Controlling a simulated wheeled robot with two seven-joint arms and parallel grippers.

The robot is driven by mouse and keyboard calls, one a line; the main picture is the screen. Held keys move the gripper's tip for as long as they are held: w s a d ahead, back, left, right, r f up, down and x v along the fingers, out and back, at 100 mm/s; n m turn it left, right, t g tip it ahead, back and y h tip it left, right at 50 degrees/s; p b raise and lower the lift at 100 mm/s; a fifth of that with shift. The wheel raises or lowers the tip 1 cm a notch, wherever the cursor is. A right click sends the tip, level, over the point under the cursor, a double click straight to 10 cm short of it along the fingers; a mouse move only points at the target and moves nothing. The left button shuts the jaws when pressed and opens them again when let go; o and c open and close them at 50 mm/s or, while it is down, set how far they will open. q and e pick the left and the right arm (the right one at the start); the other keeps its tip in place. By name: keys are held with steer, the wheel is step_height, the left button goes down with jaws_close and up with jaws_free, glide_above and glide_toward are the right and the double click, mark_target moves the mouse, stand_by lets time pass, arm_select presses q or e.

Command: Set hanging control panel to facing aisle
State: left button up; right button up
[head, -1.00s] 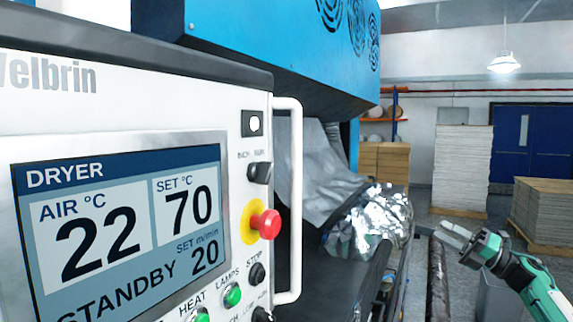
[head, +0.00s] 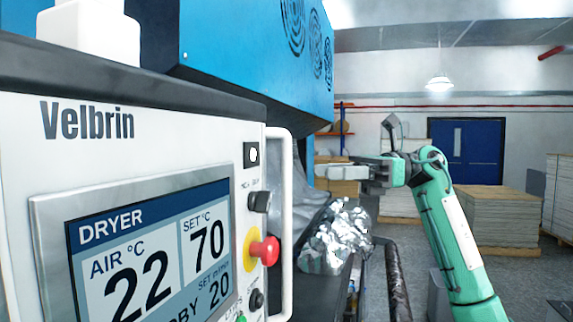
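The hanging control panel (head: 150,122) fills the left of the head view. It is a white box with the name Velbrin, a DRYER screen (head: 150,262) and a red stop button (head: 264,250). Its face is turned towards me and angled to the right. A white upright bar handle (head: 287,225) runs down its right edge. My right gripper (head: 322,166) is to the right of the handle and apart from it, its fingers pointing left. The fingers look parted, with nothing seen between them. My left gripper is out of view.
The blue dryer housing (head: 250,50) overhangs behind the panel. Crumpled silver film (head: 337,238) lies on the machine below my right gripper. Pallet stacks (head: 490,218) and a blue double door (head: 467,150) stand farther back. Floor shows at the right.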

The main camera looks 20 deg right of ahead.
arm_select(q)
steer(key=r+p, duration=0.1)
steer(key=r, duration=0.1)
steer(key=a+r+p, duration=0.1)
steer(key=p, duration=0.1)
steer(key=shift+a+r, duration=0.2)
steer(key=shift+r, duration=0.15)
arm_select(e)
steer(key=a, duration=0.9)
steer(key=shift+d, duration=0.1)
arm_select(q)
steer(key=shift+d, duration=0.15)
arm_select(e)
jaws_close()
